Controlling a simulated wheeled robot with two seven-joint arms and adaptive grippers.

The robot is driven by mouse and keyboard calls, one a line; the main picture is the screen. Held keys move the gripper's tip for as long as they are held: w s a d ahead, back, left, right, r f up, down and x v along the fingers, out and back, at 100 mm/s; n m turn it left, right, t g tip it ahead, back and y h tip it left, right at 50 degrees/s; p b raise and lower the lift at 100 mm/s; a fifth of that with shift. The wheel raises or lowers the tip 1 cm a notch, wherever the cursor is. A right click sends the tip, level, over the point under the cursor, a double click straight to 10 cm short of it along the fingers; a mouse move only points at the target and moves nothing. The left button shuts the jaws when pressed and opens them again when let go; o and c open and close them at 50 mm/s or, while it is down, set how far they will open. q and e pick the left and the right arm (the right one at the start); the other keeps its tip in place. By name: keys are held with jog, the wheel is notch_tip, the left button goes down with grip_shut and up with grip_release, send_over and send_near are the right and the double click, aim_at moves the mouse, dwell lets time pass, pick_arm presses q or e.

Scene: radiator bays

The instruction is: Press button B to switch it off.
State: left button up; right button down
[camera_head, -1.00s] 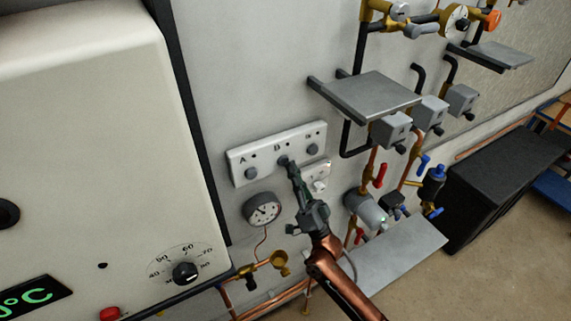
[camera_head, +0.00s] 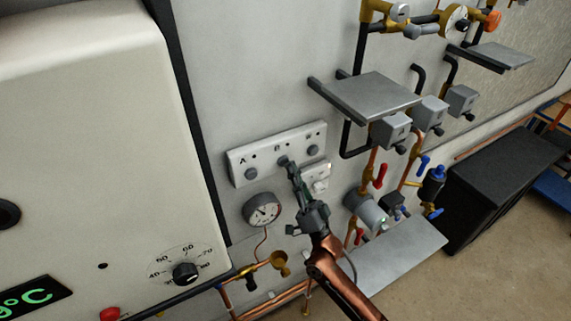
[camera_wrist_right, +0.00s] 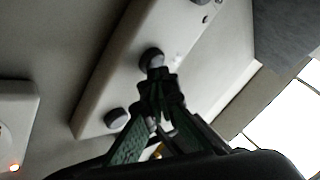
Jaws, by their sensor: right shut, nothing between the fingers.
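The white button panel (camera_head: 236,160) is on the wall right of the boiler, with round grey buttons in a row. Button A (camera_head: 251,174) is at its left end, and another grey button (camera_head: 312,150) is at its right end. Button B (camera_wrist_right: 152,57) is the middle one; in the head view my fingertips largely cover it. My right gripper (camera_head: 285,163) is shut and empty, its tips at button B. In the right wrist view the tips (camera_wrist_right: 156,75) overlap the button's lower edge; I cannot tell whether they press it. My left gripper is not in view.
A round gauge (camera_head: 262,210) and a small white switch box (camera_head: 316,178) sit just below the panel. The white boiler (camera_head: 90,130) stands close at left. A grey shelf (camera_head: 372,95), valves and copper pipes crowd the right.

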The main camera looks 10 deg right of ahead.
jog(key=shift+w, duration=0.1)
jog(key=shift+w+a, duration=0.1)
jog(key=shift+w, duration=0.1)
dwell(0.5)
jog(key=shift+s, duration=0.15)
dwell(0.4)
jog(key=shift+s+f, duration=0.1)
jog(key=shift+s, duration=0.05)
jog(key=shift+s+d+p, duration=0.2)
jog(key=shift+s+d, duration=0.2)
jog(key=shift+s, duration=0.45)
jog(key=shift+s+d+p, duration=0.25)
jog(key=shift+s+d, duration=0.1)
jog(key=shift+s, duration=0.55)
jog(key=shift+s+d+p, duration=0.2)
jog(key=shift+s+d, duration=0.2)
jog(key=shift+s, duration=0.45)
